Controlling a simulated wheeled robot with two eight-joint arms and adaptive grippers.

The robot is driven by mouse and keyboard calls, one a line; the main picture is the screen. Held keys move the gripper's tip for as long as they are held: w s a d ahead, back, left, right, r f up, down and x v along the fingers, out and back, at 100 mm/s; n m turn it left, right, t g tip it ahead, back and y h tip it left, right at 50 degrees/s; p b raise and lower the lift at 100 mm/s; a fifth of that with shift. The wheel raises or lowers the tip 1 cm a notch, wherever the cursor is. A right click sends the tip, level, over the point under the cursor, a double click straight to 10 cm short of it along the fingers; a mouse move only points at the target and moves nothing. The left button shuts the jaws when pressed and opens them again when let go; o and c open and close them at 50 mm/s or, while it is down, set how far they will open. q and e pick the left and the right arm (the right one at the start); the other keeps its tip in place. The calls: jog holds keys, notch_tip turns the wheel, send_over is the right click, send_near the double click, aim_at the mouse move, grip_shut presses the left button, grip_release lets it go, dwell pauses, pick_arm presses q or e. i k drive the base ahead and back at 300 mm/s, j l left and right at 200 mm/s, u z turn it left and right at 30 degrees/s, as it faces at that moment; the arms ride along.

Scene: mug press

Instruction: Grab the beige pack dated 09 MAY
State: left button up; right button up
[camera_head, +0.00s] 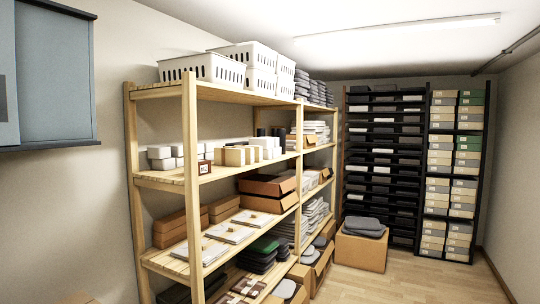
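Small beige packs (230,156) stand in a row on the second shelf of the wooden rack, with paler ones (266,144) behind them to the right. Pale flat packs (230,233) with small tan marks lie on the shelf below. No date is legible on any of them, so I cannot tell which one reads 09 MAY. Neither of my grippers is in view.
The wooden rack (190,180) fills the middle. A carton (361,252) stands before the black rack (427,150). The floor (420,285) at right is clear.

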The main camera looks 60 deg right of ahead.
aim_at(223, 156)
jog(key=i+l+z, duration=0.1)
jog(key=l, duration=0.45)
jog(key=i+l+z, duration=0.1)
jog(key=l, duration=0.5)
jog(key=i+l+z, duration=0.1)
jog(key=l, duration=0.45)
jog(key=i+l+z, duration=0.15)
jog(key=i+l, duration=0.15)
jog(key=l, duration=0.2)
jog(key=i+l+z, duration=0.1)
jog(key=l, duration=0.4)
jog(key=i+l+z, duration=0.1)
jog(key=i+l, duration=0.25)
jog(key=l, duration=0.15)
jog(key=i+l+z, duration=0.1)
jog(key=i+l, duration=0.15)
jog(key=l, duration=0.25)
jog(key=i+l+z, duration=0.1)
jog(key=i+l, duration=0.15)
jog(key=l, duration=0.2)
